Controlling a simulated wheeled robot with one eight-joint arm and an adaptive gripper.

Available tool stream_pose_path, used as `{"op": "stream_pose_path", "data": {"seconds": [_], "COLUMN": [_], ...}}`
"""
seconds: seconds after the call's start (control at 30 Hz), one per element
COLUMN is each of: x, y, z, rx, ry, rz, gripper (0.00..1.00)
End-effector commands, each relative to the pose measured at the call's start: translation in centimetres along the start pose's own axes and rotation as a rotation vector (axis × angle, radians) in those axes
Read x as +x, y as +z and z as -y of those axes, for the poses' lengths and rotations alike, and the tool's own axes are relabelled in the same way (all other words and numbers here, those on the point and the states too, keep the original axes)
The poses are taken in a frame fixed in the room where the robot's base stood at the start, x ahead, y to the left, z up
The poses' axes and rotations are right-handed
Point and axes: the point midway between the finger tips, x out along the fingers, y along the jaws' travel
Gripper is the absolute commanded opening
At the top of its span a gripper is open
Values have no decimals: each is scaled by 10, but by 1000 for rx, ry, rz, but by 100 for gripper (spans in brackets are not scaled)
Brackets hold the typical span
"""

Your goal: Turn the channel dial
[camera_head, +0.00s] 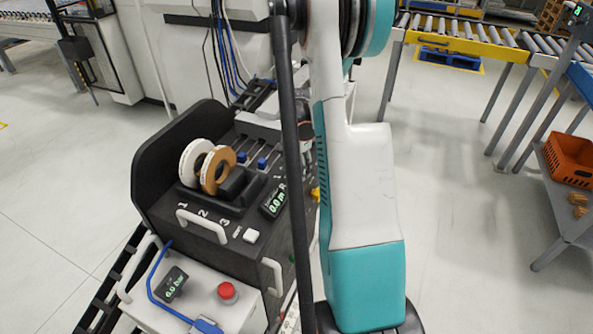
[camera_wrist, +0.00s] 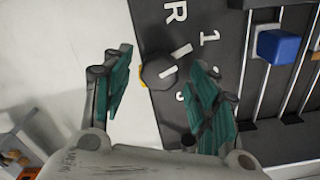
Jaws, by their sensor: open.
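The channel dial (camera_wrist: 158,74) is a dark, faceted knob at the edge of a black panel, with R, 1 and other marks printed around it. A white line shows on or next to it. My gripper (camera_wrist: 161,60) is open, its two green-padded fingers on either side of the dial in the wrist view. I see a gap on both sides, so the fingers do not appear to grip it. In the head view my arm hides the gripper and most of the dial area; only the printed R and a yellow bit (camera_head: 316,194) show beside the arm.
The black console (camera_head: 150,165) carries two tape rolls (camera_head: 214,170), blue slider knobs (camera_head: 262,163), a digital display (camera_head: 275,202) and a white handle (camera_head: 202,226). A red button (camera_head: 227,291) is on the white box in front. One blue slider (camera_wrist: 278,46) stands right of my gripper.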

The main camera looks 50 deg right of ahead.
Motion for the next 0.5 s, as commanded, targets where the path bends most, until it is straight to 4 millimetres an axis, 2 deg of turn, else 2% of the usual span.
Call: {"op": "stream_pose_path", "data": {"seconds": [0.3, 0.37, 0.5], "x": [2, 2, 2], "y": [0, 0, 0], "z": [0, 0, 0], "rx": [0, 0, 0], "ry": [0, 0, 0], "rz": [0, 0, 0], "gripper": [54, 43, 11]}}
